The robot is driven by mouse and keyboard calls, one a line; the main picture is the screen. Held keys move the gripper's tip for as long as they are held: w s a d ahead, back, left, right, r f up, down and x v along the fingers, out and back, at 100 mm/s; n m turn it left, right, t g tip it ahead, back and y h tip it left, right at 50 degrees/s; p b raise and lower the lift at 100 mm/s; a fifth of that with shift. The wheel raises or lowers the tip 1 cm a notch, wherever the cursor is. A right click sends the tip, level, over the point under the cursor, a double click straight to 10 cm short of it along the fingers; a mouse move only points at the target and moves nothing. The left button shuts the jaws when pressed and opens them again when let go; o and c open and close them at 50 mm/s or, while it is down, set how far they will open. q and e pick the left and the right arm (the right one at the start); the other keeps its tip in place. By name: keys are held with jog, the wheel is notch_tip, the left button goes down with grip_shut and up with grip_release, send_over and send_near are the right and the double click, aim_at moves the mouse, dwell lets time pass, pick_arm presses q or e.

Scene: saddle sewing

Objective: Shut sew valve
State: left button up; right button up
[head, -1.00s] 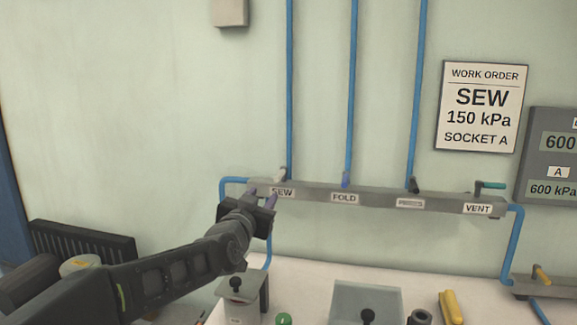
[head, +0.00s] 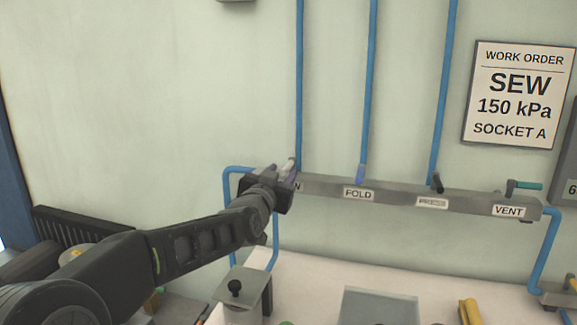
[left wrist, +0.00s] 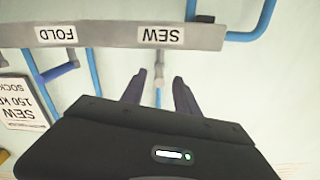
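The sew valve has a pale lever (head: 291,164) at the left end of the grey manifold bar (head: 400,193), in line with the blue pipe above it. My left gripper (head: 280,174) is at this lever and covers most of the SEW label. The left wrist view, upside down, shows the SEW label (left wrist: 160,35) whole. There, the fingers of my left gripper (left wrist: 160,92) are apart, with the blue pipe between them. My right gripper is not in view.
The FOLD valve's blue lever (head: 360,174), a black lever (head: 436,183) and the VENT valve's teal lever (head: 525,185) stand along the bar to the right. A work order sign (head: 519,95) hangs above. A lidded container (head: 243,292) stands below on the pale table.

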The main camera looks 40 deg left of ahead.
aim_at(288, 166)
pick_arm(q)
jog(key=p+x, duration=0.1)
jog(key=x, duration=0.5)
jog(key=shift+c, duration=0.3)
grip_shut()
dwell(1.0)
